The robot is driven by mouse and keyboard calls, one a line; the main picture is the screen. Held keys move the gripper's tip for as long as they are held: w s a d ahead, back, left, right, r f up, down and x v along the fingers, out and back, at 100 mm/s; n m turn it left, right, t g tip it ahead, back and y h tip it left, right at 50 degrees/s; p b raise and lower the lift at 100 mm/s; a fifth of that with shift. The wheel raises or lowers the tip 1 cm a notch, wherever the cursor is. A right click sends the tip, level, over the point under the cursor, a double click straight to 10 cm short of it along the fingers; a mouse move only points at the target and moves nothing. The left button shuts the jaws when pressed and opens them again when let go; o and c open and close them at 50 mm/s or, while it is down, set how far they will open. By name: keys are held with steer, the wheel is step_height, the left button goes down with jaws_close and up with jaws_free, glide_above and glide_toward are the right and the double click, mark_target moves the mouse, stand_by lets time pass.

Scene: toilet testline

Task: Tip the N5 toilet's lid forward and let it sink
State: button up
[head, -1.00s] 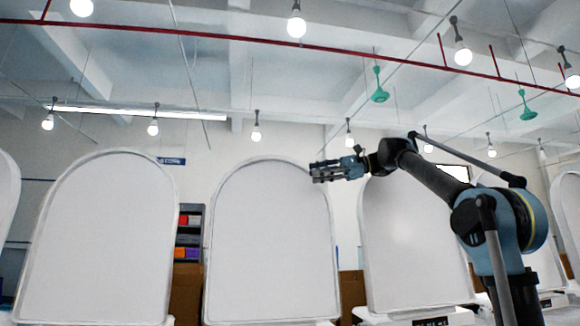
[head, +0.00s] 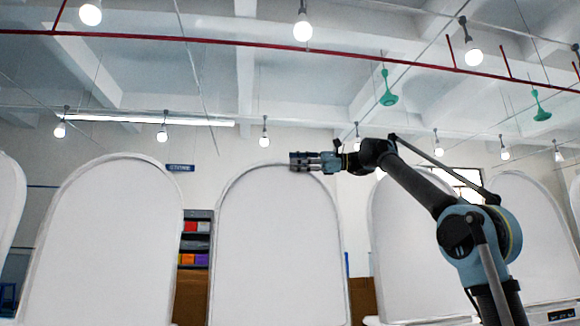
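Several white toilet lids stand upright in a row in the head view. The middle lid (head: 280,250) is a tall arch with a raised rim, and my gripper (head: 293,161) is at its top edge, just right of the crown. The gripper points left and overlaps the rim in the picture. I cannot tell whether it touches the lid or is in front of or behind it. The fingers look small and dark, and their opening is unclear. No N5 label is readable, so I cannot confirm which toilet it is.
Another upright lid (head: 100,245) stands to the left, and one (head: 420,250) stands to the right behind my arm. A shelf with coloured bins (head: 195,240) and a brown box (head: 362,298) show between lids. Lamps and green fixtures (head: 388,90) hang overhead.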

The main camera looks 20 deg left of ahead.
steer(key=shift+x, duration=1.7)
steer(key=shift+c, duration=0.3)
steer(key=shift+s, duration=0.1)
jaws_close()
